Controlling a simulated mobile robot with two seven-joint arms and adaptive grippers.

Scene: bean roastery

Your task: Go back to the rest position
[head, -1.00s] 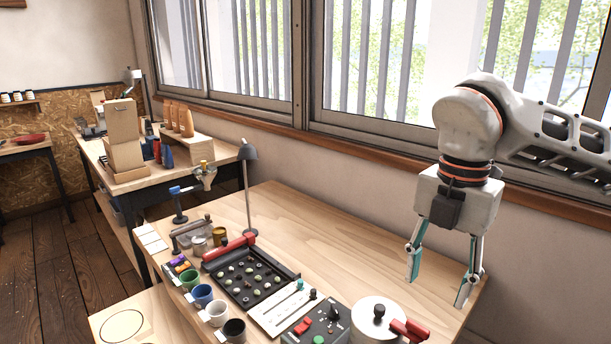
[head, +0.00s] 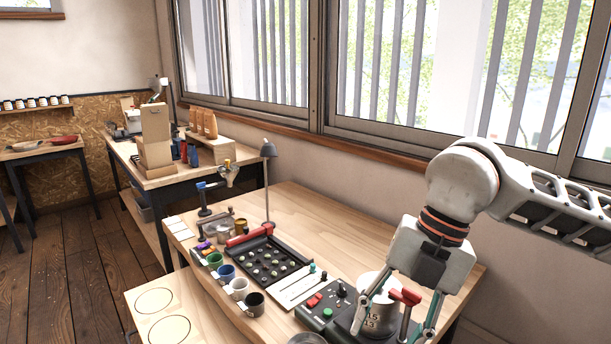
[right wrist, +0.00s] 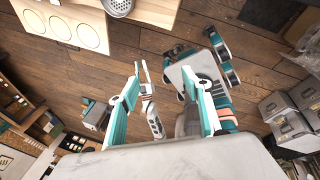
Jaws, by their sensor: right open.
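My right gripper (head: 395,322) hangs at the lower right of the head view, tilted, with its fingers spread and nothing between them. In the picture its fingers overlap a pale canister (head: 372,285) with a red handle at the table's near right end; I cannot tell whether they touch. In the right wrist view the right gripper (right wrist: 163,82) is open above the wooden floor, with my own grey and teal parts beyond it. My left gripper does not show in the head view.
The work table (head: 330,225) carries a black tray (head: 262,262) of beans, several cups, a control box (head: 325,305) and a lamp (head: 268,175). Its back middle is clear. A second table (head: 165,180) stands behind. Windows line the right wall. Floor (head: 80,270) is free at left.

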